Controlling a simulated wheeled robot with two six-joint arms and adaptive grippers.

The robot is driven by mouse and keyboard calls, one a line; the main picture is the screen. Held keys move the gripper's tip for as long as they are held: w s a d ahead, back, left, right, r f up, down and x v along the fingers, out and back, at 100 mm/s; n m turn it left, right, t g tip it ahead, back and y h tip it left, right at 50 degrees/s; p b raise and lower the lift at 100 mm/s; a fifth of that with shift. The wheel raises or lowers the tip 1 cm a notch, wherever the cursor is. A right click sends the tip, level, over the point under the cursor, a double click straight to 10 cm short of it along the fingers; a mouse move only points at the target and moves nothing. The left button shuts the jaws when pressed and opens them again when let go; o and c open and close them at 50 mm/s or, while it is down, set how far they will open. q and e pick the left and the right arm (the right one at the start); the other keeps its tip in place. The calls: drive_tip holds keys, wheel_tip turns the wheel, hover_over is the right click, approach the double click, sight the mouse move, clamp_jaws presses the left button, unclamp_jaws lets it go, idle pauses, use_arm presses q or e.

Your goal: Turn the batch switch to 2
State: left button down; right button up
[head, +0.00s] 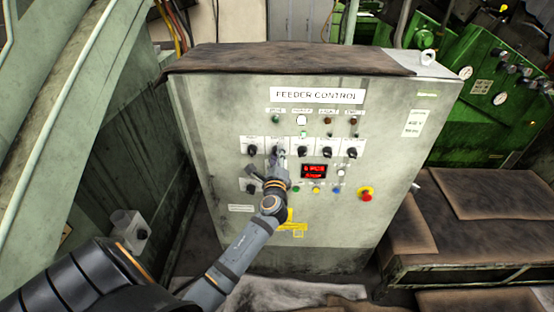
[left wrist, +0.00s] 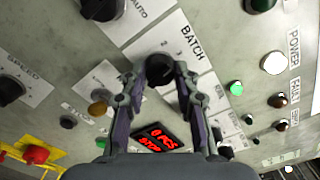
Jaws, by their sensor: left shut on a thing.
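The grey feeder control cabinet (head: 220,130) stands in front of me with a row of black rotary switches. The batch switch (left wrist: 160,72) is a black knob on a white plate lettered BATCH, with small numerals around it. My left gripper (left wrist: 160,75) has its two fingers closed on the sides of this knob. In the head view the gripper (head: 276,157) is at the second switch of the row and mostly covers it. I cannot tell which numeral the knob points at. My right gripper is out of view.
A red display (head: 314,170) reads 0 PCS STOP in the wrist view. The mode switch (left wrist: 102,8) sits beside the batch knob. A red emergency button (head: 366,195) is at lower right. Coloured buttons lie close below the gripper.

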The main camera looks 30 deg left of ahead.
use_arm(q)
drive_tip(key=shift+n+b, duration=2.45)
drive_tip(key=shift+n, duration=0.85)
drive_tip(key=c, duration=1)
unclamp_jaws()
drive_tip(key=v, duration=0.7)
drive_tip(key=shift+s, duration=0.25)
